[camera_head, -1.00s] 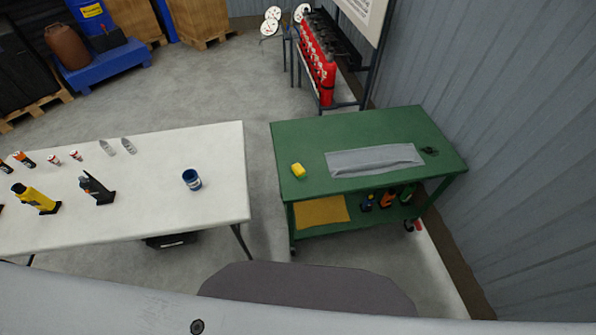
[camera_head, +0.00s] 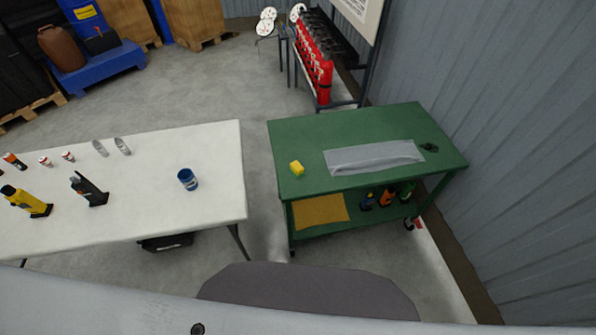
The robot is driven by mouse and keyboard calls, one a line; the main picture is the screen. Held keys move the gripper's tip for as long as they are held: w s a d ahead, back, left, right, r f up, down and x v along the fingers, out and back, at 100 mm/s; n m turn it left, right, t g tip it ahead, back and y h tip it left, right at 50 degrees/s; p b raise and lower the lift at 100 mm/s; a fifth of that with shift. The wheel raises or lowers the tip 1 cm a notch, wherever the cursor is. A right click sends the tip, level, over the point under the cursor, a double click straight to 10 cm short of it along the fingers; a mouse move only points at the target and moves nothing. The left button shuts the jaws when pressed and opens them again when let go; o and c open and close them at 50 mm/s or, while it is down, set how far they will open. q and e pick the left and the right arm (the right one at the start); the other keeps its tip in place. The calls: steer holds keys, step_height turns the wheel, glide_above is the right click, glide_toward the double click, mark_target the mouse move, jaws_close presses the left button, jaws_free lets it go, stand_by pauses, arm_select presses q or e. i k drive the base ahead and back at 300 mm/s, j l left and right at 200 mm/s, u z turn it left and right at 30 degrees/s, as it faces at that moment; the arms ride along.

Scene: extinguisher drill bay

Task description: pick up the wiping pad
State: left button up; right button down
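A small yellow block (camera_head: 297,168), which looks like a wiping pad, lies on the top of the green cart (camera_head: 310,125) near its left edge. A grey cloth-like sheet (camera_head: 374,157) lies flat to the right of it. A flat orange-yellow piece (camera_head: 320,209) lies on the cart's lower shelf; I cannot tell its material. Neither of my grippers shows in the head view.
A white table (camera_head: 150,215) stands left of the cart with a blue mug (camera_head: 188,179), a black tool (camera_head: 89,189), a yellow tool (camera_head: 25,202) and small canisters. A floor gap separates the two. A corrugated wall (camera_head: 520,150) rises on the right. Red extinguishers (camera_head: 315,62) stand behind.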

mark_target(296, 169)
steer(key=j+z, duration=0.4)
steer(key=k+j+z, duration=0.15)
steer(key=z, duration=0.2)
steer(key=k+j+z, duration=0.15)
steer(key=z, duration=0.25)
steer(key=j, duration=0.05)
